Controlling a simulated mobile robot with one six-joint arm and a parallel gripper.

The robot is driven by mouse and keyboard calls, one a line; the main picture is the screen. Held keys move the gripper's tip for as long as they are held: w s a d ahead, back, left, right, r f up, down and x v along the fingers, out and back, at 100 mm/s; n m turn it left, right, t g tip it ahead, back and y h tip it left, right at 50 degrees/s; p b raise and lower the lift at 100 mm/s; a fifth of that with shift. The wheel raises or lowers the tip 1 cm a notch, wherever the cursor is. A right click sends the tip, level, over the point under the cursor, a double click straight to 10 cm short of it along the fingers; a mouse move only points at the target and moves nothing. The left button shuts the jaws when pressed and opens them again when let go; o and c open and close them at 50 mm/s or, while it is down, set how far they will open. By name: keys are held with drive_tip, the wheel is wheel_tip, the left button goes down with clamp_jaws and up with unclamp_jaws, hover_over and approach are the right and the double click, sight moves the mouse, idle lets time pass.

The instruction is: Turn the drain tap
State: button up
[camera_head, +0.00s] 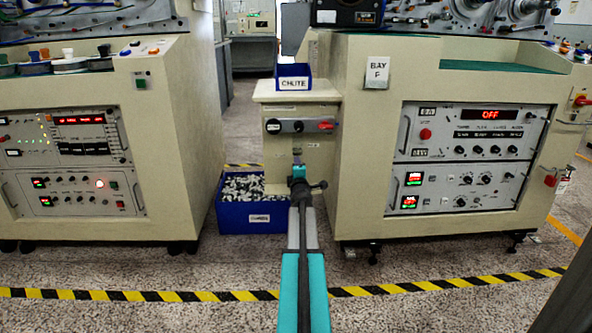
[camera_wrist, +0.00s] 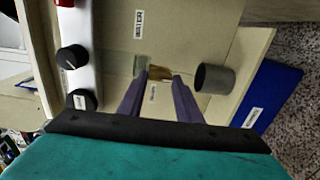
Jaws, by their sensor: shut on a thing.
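The drain tap, a small brass-coloured piece (camera_wrist: 157,71), is on the front of the cream cabinet, between a pale greenish fitting (camera_wrist: 140,65) and a grey round spout (camera_wrist: 214,78) in the wrist view. My gripper (camera_wrist: 160,79) has its two purple-grey fingers closed on the tap from both sides. In the head view my arm reaches straight forward to the cabinet (camera_head: 275,168) under the CHUTE box, and my wrist hides most of the tap and the fingertips. I cannot tell how far the tap is turned.
A blue bin (camera_head: 252,218) full of small pale and dark pieces stands on the floor left of my arm. A knob panel (camera_head: 298,126) is above the tap, and a blue CHUTE box (camera_head: 293,77) sits on top. Large machines stand close on both sides.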

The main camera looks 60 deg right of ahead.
drive_tip(key=shift+s+d, duration=0.2)
drive_tip(key=shift+s, duration=0.05)
drive_tip(key=o, duration=1)
drive_tip(key=shift+o, duration=0.2)
drive_tip(key=shift+w+a, duration=0.1)
drive_tip(key=shift+w, duration=0.05)
drive_tip(key=shift+a, duration=0.15)
drive_tip(key=p+v, duration=0.1)
drive_tip(key=v, duration=1.2)
drive_tip(key=shift+s+a, duration=0.2)
drive_tip(key=shift+s, duration=0.05)
